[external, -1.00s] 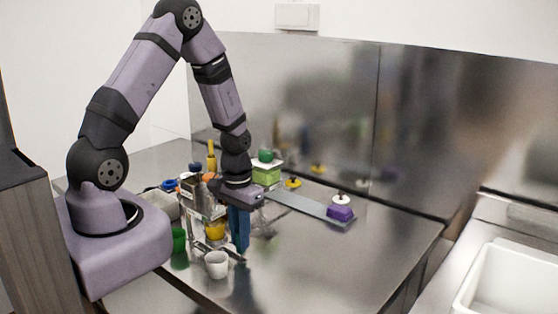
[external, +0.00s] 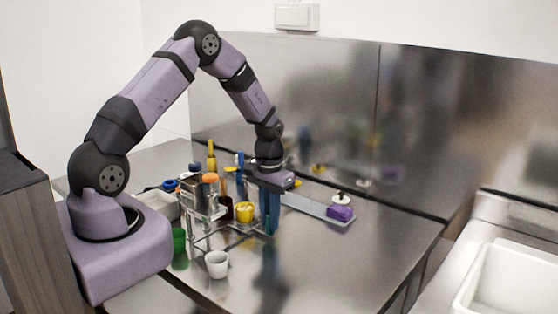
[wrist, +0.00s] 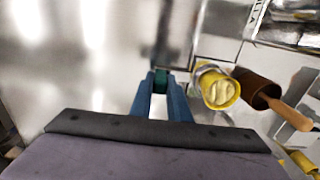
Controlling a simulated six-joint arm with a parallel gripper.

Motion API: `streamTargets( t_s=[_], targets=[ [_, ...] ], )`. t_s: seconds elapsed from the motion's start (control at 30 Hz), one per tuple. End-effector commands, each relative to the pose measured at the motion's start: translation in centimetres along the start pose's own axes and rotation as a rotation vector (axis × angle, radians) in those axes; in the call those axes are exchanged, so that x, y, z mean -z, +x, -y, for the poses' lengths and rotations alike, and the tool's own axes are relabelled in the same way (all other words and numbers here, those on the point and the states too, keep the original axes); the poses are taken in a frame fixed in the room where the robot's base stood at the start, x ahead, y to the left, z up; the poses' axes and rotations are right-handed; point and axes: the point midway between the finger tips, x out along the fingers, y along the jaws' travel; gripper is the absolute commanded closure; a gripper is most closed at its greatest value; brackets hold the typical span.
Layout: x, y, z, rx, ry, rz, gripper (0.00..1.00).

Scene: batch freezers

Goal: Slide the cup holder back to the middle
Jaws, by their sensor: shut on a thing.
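The cup holder (external: 233,230), a thin metal frame, carries a cup with yellow contents (external: 244,213) on the metal counter. The cup also shows in the wrist view (wrist: 218,90), right of my fingers, with thin frame lines beside it. My gripper (external: 269,229) points down just right of the yellow cup.
A white cup (external: 217,264) stands in front, and a green cup (external: 179,240) is at the left. A metal machine (external: 203,195) and a brown cup with a wooden handle (wrist: 258,88) are close by. A purple block (external: 340,213) sits on a strip behind. The counter at right is clear.

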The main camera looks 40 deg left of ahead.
Motion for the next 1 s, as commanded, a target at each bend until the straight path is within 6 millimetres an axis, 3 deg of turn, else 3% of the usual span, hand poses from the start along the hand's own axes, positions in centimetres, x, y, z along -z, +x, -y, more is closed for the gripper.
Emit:
streamTargets(
  t_s=[0.1,0.13,0.2,0.63,1.0],
  targets=[
    [0.1,-0.1,0.0,0.0,0.0,-0.004,1.0],
    [0.1,-0.1,0.0,0.0,0.0,-0.004,0.82],
    [0.1,-0.1,0.0,0.0,0.0,-0.004,0.66],
    [0.1,-0.5,0.0,0.0,0.0,-0.003,0.66],
    [0.1,-5.0,0.0,0.0,0.0,-0.007,0.66]
  ],
)
